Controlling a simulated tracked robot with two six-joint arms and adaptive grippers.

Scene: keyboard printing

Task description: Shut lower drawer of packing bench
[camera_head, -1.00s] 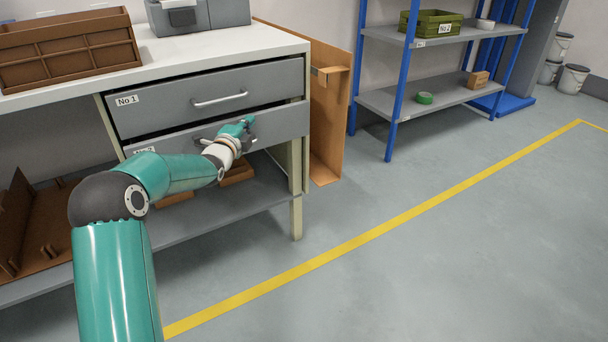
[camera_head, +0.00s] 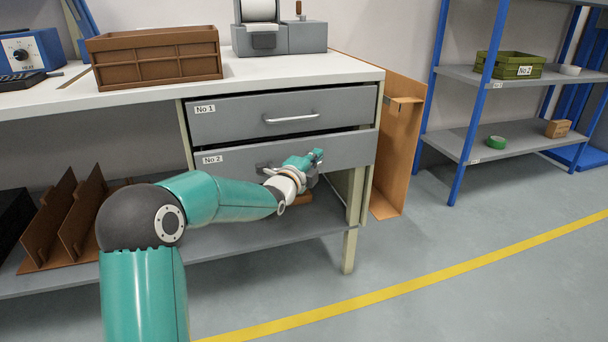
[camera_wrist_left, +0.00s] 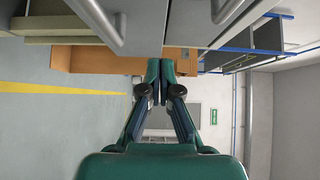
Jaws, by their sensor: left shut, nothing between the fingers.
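The lower drawer (camera_head: 232,157), grey and labelled No 2, is in the packing bench below the upper drawer (camera_head: 235,120), labelled No 1. A dark gap shows above the lower front, which seems to stand slightly out; how far is hard to tell. My left gripper (camera_head: 318,156) is in front of the lower drawer's right half, and my forearm and wrist hide part of its handle. In the left wrist view the left fingertips (camera_wrist_left: 159,70) are together with nothing between them. Whether they touch the drawer front cannot be told. My right gripper is not in view.
A brown crate (camera_head: 155,62) and a grey machine (camera_head: 305,37) stand on the white bench top (camera_head: 330,69). A brown board (camera_head: 397,150) stands at the bench's right side. Blue-posted shelving (camera_head: 450,142) is further right. The floor in front is clear.

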